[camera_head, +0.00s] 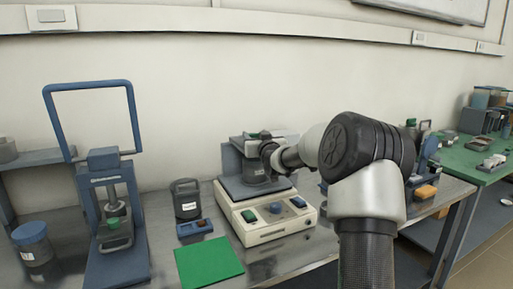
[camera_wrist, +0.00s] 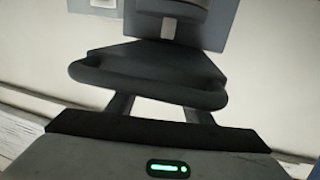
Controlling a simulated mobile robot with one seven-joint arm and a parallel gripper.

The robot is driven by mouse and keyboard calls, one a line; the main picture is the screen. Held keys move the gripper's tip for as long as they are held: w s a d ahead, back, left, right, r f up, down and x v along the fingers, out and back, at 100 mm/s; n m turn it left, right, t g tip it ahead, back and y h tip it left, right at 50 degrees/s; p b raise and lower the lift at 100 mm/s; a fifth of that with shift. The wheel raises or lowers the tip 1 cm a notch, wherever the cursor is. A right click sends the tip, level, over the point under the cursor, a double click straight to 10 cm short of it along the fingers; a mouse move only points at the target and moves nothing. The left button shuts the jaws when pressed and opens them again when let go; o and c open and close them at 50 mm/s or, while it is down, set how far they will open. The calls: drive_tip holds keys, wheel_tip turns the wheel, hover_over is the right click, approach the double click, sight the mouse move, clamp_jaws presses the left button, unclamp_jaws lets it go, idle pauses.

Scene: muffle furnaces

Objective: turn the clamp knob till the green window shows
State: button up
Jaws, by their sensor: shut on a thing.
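The beige bench unit (camera_head: 270,227) stands mid-bench, with a grey clamp press (camera_head: 231,160) on top and green, orange-brown and blue controls in front. My gripper (camera_head: 266,163) is at the press head and shut on the clamp knob, which it largely hides. The wrist view shows a dark rounded bar (camera_wrist: 150,83) close up, before a grey upright part (camera_wrist: 180,20). A small lit green pill-shaped light (camera_wrist: 168,168) glows on a grey housing at the bottom; I cannot tell whether it belongs to the press or to my gripper.
A blue hand press (camera_head: 112,230) with a raised handle stands left. A dark container (camera_head: 186,200), a small blue block (camera_head: 195,228) and a green mat (camera_head: 209,262) lie between. A green-topped table (camera_head: 463,162) with several items is at right. The wall is close behind.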

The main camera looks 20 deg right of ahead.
drive_tip(key=shift+w+a+m+h+b, duration=0.1)
drive_tip(key=shift+a+m+h+b, duration=0.25)
drive_tip(key=shift+m+h+b, duration=0.6)
drive_tip(key=shift+d+g+h, duration=0.1)
drive_tip(key=shift+g+h, duration=0.3)
drive_tip(key=shift+h, duration=0.15)
drive_tip(key=shift+m, duration=0.25)
drive_tip(key=o, duration=1.1)
drive_tip(key=shift+c, duration=0.2)
drive_tip(key=p+v, duration=0.1)
drive_tip(key=v, duration=1.6)
drive_tip(key=shift+s, duration=0.2)
